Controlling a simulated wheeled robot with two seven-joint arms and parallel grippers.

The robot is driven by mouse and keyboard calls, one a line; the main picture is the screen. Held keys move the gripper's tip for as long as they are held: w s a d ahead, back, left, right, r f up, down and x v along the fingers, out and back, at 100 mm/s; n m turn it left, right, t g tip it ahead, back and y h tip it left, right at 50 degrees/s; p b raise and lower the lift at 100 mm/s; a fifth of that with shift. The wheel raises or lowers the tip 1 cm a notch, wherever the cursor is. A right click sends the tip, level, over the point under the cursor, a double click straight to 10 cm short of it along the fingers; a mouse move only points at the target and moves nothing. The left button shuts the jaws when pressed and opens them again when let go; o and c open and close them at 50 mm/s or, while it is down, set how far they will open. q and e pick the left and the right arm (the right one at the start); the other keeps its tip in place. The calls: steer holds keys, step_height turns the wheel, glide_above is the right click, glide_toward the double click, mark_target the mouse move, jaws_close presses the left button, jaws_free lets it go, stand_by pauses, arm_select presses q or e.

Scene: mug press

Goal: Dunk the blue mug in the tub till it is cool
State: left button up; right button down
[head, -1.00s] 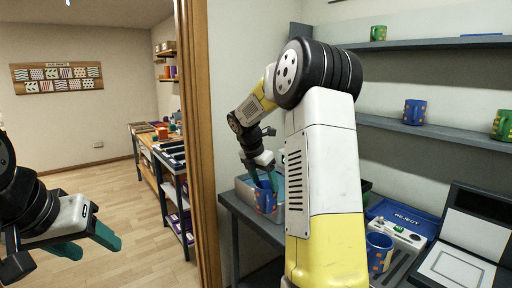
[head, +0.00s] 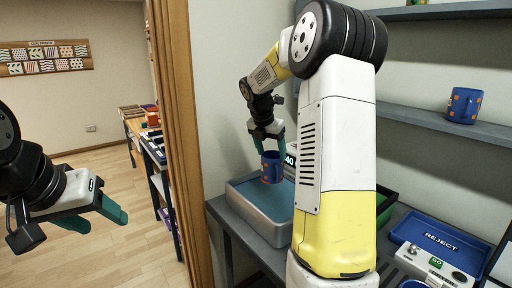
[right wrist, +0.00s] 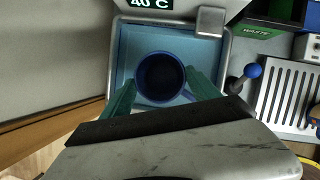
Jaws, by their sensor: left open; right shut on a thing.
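The blue mug (head: 272,168) has orange marks and hangs upright in my right gripper (head: 268,150), above the tub. In the right wrist view the mug (right wrist: 160,77) sits between the two green fingers of the right gripper (right wrist: 160,95), its dark inside facing the camera. The grey tub (head: 262,222) holds blue water and stands on the dark bench; its rim also shows in the right wrist view (right wrist: 114,60). My left gripper (head: 104,218) is open and empty at the left.
A blue REJECT tray (head: 408,232) and a control box with a green button (head: 436,262) are on the bench at right. Another blue mug (head: 464,104) stands on the shelf. A wooden door frame (head: 182,150) rises left of the tub. A green WASTE bin (right wrist: 256,30) is beside the tub.

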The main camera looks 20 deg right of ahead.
step_height(320, 180, down, 14)
steer(key=shift+r, duration=0.25)
stand_by(0.8)
steer(key=shift+f, duration=0.2)
stand_by(0.4)
stand_by(1.2)
steer(key=shift+r, duration=5.8)
steer(key=shift+s+f, duration=0.1)
